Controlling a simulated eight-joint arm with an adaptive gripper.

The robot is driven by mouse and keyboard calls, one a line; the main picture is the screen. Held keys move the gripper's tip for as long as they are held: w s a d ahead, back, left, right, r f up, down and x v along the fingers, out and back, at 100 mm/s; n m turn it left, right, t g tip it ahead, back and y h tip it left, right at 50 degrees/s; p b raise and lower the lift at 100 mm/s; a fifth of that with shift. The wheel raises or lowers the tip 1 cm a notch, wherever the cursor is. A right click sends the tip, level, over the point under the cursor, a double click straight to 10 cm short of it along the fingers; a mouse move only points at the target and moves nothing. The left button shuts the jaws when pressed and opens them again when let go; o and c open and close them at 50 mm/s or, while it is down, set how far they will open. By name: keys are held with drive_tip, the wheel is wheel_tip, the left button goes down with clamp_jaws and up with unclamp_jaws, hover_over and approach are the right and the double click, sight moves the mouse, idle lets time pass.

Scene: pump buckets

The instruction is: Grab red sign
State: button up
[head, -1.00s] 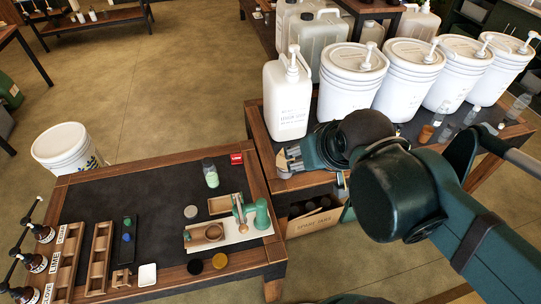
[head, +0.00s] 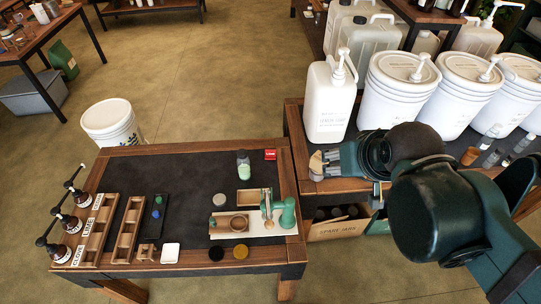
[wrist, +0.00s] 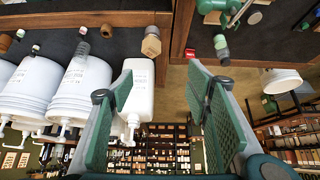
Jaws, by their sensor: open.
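The red sign (head: 270,155) is a small red block with white lettering. It stands at the far right corner of the dark-topped low table, just behind a small bottle. In the wrist view the red sign (wrist: 190,53) shows small, at the table edge beyond the fingers. My gripper (head: 320,165) is at the left edge of the neighbouring table, to the right of the sign and apart from it. In the wrist view my gripper (wrist: 165,105) has its two green padded fingers spread wide with nothing between them.
A white jug (head: 330,105) and white pump buckets (head: 402,90) stand close behind my arm. A small bottle with green contents (head: 243,163) is left of the sign. A green press (head: 284,212) stands nearer. The table's back middle (head: 180,170) is bare.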

drive_tip(key=c, duration=0.8)
drive_tip(key=shift+w, duration=0.15)
drive_tip(key=w+a+f+n+g+h+b, duration=0.1)
drive_tip(key=w+a+f+n, duration=0.15)
drive_tip(key=w, duration=0.55)
drive_tip(key=w+a+f+n+g+b, duration=0.1)
drive_tip(key=w+a+f+n+g, duration=0.1)
drive_tip(key=w+n, duration=0.35)
drive_tip(key=w+a+f+n+g+h+b, duration=0.1)
drive_tip(key=w+a+f+b, duration=0.15)
drive_tip(key=w, duration=0.75)
drive_tip(key=w+a+f+n+g+h+b, duration=0.1)
drive_tip(key=w+a+f+n, duration=0.3)
drive_tip(key=f, duration=0.7)
drive_tip(key=w+a+f+n+g+h+b, duration=0.1)
drive_tip(key=w+a+f+n+g, duration=0.1)
drive_tip(key=w+a+f, duration=0.6)
wheel_tip(320, 180, down, 4)
drive_tip(key=w+n, duration=0.1)
drive_tip(key=w, duration=0.2)
drive_tip(key=shift+f+n+g+h, duration=0.15)
drive_tip(key=shift+n+g+h, duration=0.15)
drive_tip(key=shift+n, duration=0.1)
